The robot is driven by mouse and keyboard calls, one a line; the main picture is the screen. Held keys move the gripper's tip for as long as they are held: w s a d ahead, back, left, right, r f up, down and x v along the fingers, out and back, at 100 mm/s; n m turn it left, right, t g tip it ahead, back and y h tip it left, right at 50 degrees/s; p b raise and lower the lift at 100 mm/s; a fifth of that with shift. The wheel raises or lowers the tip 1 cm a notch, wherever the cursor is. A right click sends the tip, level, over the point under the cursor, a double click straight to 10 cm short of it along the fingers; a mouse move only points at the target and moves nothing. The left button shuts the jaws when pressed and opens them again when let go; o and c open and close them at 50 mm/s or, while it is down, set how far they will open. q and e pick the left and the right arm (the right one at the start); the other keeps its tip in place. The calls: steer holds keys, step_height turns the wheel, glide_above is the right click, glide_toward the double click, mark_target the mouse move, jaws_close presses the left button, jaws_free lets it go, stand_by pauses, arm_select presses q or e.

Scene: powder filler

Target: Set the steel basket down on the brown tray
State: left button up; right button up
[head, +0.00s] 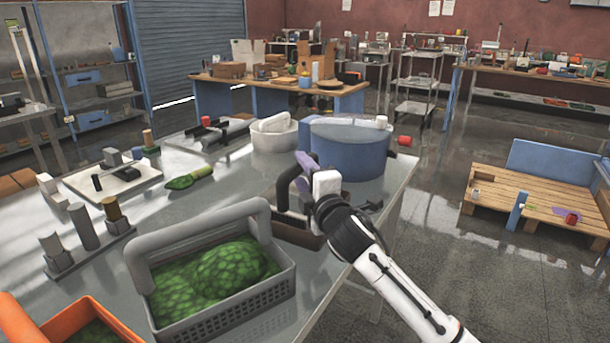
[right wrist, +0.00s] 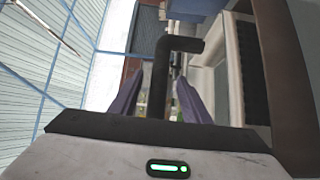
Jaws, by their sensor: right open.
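A grey steel basket (head: 222,312) with perforated walls, a thick arched handle and green leafy contents stands at the front of the metal table. A low brown tray-like container (head: 297,232) sits near the table's right edge, partly hidden by my right arm. A dark bent handle (head: 284,187) rises by it; I cannot tell what it is fixed to. My right gripper (head: 303,172) is above this container, with purple fingers. In the right wrist view the fingers (right wrist: 158,98) are open, one on each side of the dark handle (right wrist: 162,72). My left gripper is not in view.
A large blue round pot (head: 350,152) stands just behind my right gripper, with a white bowl (head: 273,136) to its left. An orange bin (head: 60,323) is at the front left. Metal cylinders (head: 84,228) stand on the left. Open floor lies right of the table.

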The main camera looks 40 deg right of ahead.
steer(key=v, duration=1)
steer(key=shift+b, duration=0.4)
steer(key=shift+s, duration=0.15)
